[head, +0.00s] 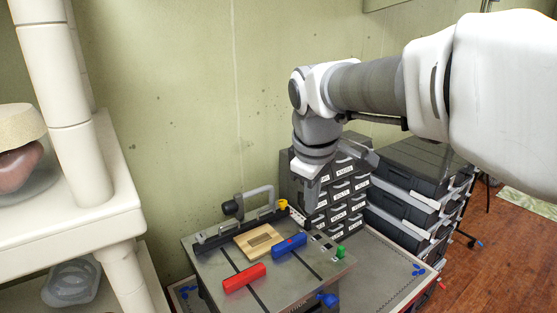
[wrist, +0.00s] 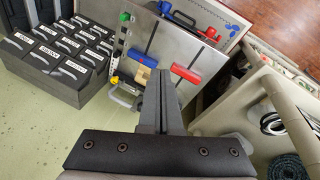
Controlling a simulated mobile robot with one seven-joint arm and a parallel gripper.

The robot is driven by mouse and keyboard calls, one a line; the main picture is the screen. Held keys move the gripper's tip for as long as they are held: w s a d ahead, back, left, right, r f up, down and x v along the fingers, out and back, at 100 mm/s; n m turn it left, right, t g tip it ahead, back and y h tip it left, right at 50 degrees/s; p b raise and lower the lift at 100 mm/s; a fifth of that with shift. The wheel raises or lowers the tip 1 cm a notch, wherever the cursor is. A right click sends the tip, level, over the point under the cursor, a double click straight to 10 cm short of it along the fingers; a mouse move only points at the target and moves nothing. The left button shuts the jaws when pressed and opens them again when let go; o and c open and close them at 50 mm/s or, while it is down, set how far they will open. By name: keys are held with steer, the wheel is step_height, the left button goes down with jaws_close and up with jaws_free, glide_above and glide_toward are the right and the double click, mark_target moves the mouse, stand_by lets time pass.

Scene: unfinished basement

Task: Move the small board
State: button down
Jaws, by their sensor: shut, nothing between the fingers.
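The small board (head: 259,241) is a light wooden piece with a darker rectangular slot in its middle. It lies flat on the grey metal work plate (head: 222,268), near the fence at the back. In the wrist view the small board (wrist: 140,78) shows just left of my fingers, which partly cover it. My gripper (head: 311,208) is shut and empty, pointing down, to the right of the board in the head view and apart from it. In the wrist view my gripper (wrist: 161,72) reaches up the middle of the picture.
A red block (head: 244,278) and a blue block (head: 289,246) lie beside the board. A green knob (head: 340,252) sits at the plate's right edge. A labelled drawer cabinet (head: 345,197) and stacked black cases (head: 420,180) stand behind right. A cream shelf (head: 85,205) is on the left.

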mark_target(263, 239)
steer(key=w+a+f+n+g, duration=0.1)
steer(key=w+a+f+n, duration=0.55)
steer(key=w+a, duration=0.35)
steer(key=w+a+f+n+h, duration=0.25)
steer(key=a+f+n, duration=0.55)
steer(key=a+f, duration=0.6)
steer(key=shift+g+y, duration=0.35)
steer(key=shift+g, duration=0.05)
steer(key=x, duration=0.2)
steer(key=p+x, duration=0.1)
steer(key=x, duration=0.5)
steer(key=shift+w+a, duration=0.1)
steer(key=shift+w, duration=0.25)
steer(key=shift+w+d+f+p, duration=0.1)
steer(key=shift+w+d+p, duration=0.3)
steer(key=shift+w+d, duration=0.35)
steer(key=shift+w+d+f+p, duration=0.1)
steer(key=shift+w+d+p, duration=0.25)
steer(key=shift+w+d, duration=0.35)
steer(key=shift+s+d, duration=0.15)
steer(key=w+d, duration=0.3)
steer(key=d, duration=0.2)
steer(key=w+d+b, duration=0.1)
steer(key=w+d, duration=0.1)
steer(key=shift+w+d, duration=0.2)
steer(key=shift+w, duration=0.1)
